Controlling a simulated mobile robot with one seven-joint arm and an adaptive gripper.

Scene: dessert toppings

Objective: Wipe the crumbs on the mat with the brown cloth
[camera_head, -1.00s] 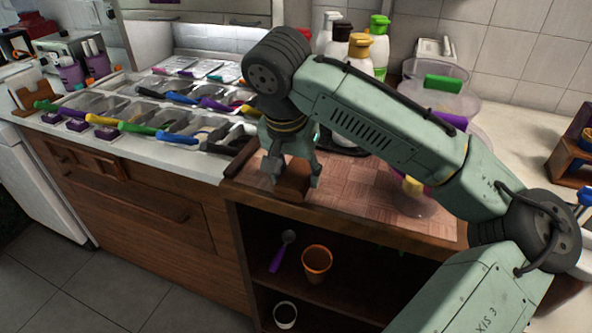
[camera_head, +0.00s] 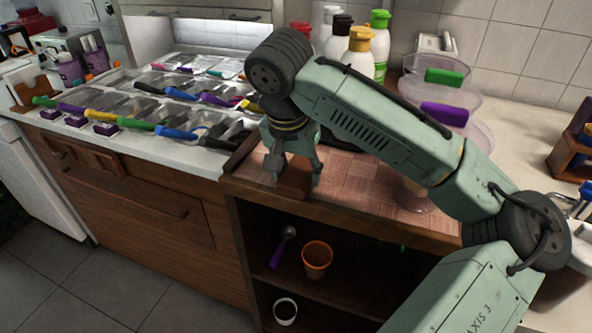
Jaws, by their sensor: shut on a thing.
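The mat (camera_head: 372,186) is a reddish-brown, woven-looking surface on top of the wooden cabinet, partly covered by my arm. My gripper (camera_head: 293,181) points down at the mat's left front part. It is shut on the brown cloth (camera_head: 293,184), which shows between the two fingers close to the mat surface. I cannot tell whether the cloth touches the mat. Crumbs cannot be made out at this size.
Topping bins with coloured handles (camera_head: 180,115) fill the counter at left. Clear tubs with green and purple handles (camera_head: 446,90) stand at right. An orange cup (camera_head: 317,258) sits on the open shelf below.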

